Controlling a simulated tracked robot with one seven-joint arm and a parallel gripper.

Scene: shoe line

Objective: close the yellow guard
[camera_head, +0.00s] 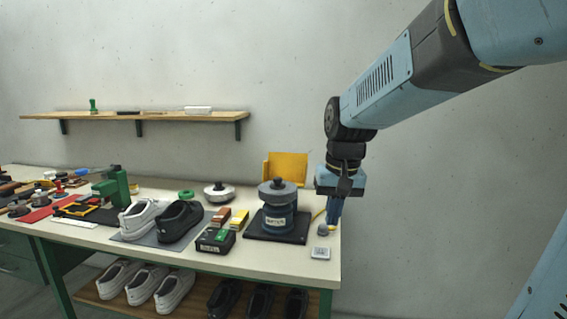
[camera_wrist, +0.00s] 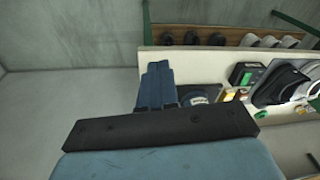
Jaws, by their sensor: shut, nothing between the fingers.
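The yellow guard (camera_head: 287,166) is an upright panel in the head view. It stands raised behind a dark round machine (camera_head: 277,208) with a grey lid and knob, which hides its lower part. The machine sits on a black base plate. My gripper (camera_head: 333,222) points down over the right end of the table, right of the machine and guard and apart from both. Its fingers are shut with nothing between them. In the wrist view the blue fingers (camera_wrist: 157,82) are together beside the machine (camera_wrist: 199,95). I cannot make out the guard there.
A small grey item and a white square (camera_head: 320,253) lie near the table's right end (camera_head: 318,272). Boxes (camera_head: 215,240) and a pair of shoes (camera_head: 160,219) stand left of the machine. A wall shelf (camera_head: 70,117) is at the back left. Right of the table is open.

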